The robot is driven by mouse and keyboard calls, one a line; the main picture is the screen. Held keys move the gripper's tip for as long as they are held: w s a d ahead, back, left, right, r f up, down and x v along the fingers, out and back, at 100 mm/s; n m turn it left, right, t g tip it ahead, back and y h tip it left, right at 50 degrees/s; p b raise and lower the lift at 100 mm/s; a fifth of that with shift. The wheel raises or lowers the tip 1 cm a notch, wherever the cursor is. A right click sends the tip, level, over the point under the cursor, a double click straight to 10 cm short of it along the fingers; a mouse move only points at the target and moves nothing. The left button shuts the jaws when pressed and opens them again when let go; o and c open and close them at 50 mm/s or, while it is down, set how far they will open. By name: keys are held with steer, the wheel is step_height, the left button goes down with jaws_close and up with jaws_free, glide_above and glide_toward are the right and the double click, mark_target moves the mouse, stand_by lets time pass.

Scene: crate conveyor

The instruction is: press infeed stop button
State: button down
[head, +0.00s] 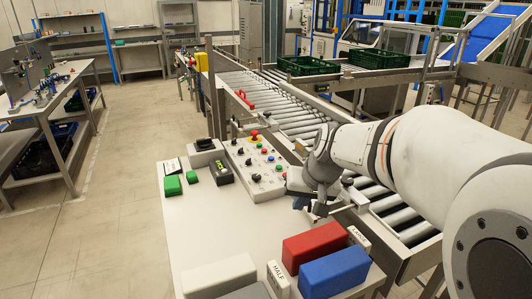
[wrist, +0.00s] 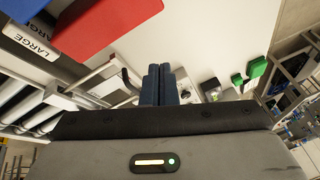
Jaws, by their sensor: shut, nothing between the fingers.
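The control panel (head: 256,184) is a pale sloping box with several knobs and coloured buttons, standing on the white table beside the conveyor. A red mushroom button on a yellow base (head: 254,136) sits at its far end. Smaller red and green buttons (head: 264,151) lie nearer; their labels are too small to read, so I cannot tell which is infeed stop. My gripper (head: 312,207) hangs just right of the panel's near end, over the table. In the wrist view its dark blue fingers (wrist: 159,84) are together and empty. My wrist hides part of the panel's right side.
A red box (head: 314,245) and a blue box (head: 334,272) stand on the near table, with HALF (head: 279,279) and LARGE (head: 359,238) labels. Green blocks (head: 172,185) lie at left. The roller conveyor (head: 283,107) runs behind, with green crates (head: 307,65) beyond.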

steer(key=w+d+m+t+p, duration=0.1)
steer(key=w+t, duration=0.1)
steer(key=w, duration=1.3)
steer(key=w+d+f+m+t+y+p, duration=0.1)
steer(key=w+m+t+p, duration=0.1)
steer(key=w, duration=1.4)
steer(key=shift+w+d+f+y+p, duration=0.2)
steer(key=shift+d+f+y+p, duration=0.1)
steer(key=shift+d, duration=0.05)
steer(key=shift+f, duration=0.15)
step_height(320, 180, down, 8)
steer(key=b, duration=0.5)
steer(key=shift+b, duration=0.3)
steer(key=shift+f+b, duration=0.3)
steer(key=shift+b, duration=0.1)
steer(key=shift+f, duration=0.1)
steer(key=shift+w+f+b, duration=0.1)
steer(key=shift+f+b, duration=0.2)
steer(key=shift+b, duration=0.3)
